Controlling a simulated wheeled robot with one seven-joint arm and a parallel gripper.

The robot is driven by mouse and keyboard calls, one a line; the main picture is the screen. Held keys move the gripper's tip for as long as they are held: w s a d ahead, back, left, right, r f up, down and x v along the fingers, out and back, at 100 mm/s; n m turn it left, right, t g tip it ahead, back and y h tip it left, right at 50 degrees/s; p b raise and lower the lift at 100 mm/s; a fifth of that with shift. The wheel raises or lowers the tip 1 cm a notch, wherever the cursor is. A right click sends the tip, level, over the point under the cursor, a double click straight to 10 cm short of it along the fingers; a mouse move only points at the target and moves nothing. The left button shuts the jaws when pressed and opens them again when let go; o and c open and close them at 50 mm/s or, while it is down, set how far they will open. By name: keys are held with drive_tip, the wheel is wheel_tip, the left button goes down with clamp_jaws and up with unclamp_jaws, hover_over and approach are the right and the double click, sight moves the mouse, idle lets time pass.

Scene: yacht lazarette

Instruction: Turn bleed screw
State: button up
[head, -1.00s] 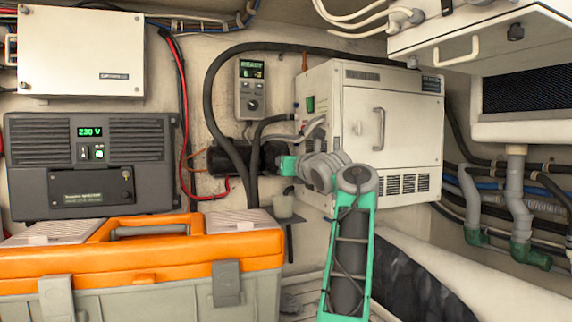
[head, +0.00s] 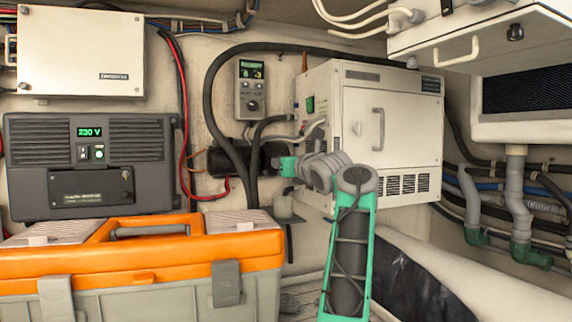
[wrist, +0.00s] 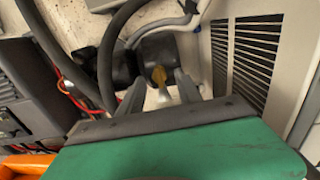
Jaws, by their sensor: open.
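In the wrist view a small yellow-brown screw head (wrist: 159,75), which looks like the bleed screw, stands out from a dark cylindrical body. My gripper (wrist: 158,84) is open, with one grey finger on each side of the screw. Whether either finger touches it, I cannot tell. A pale piece shows just below the screw between the fingers. In the head view my gripper (head: 283,166) is at the right end of the black cylinder (head: 232,160); the screw is hidden there behind my wrist.
A white cabinet (head: 418,130) with louvres stands close to the right of my gripper. Black hoses (head: 210,95) and red cables (head: 186,130) run at the left. An orange-lidded toolbox (head: 245,247) fills the front left.

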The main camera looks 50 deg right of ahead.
drive_tip(key=b+v, duration=0.4)
drive_tip(key=v, duration=0.4)
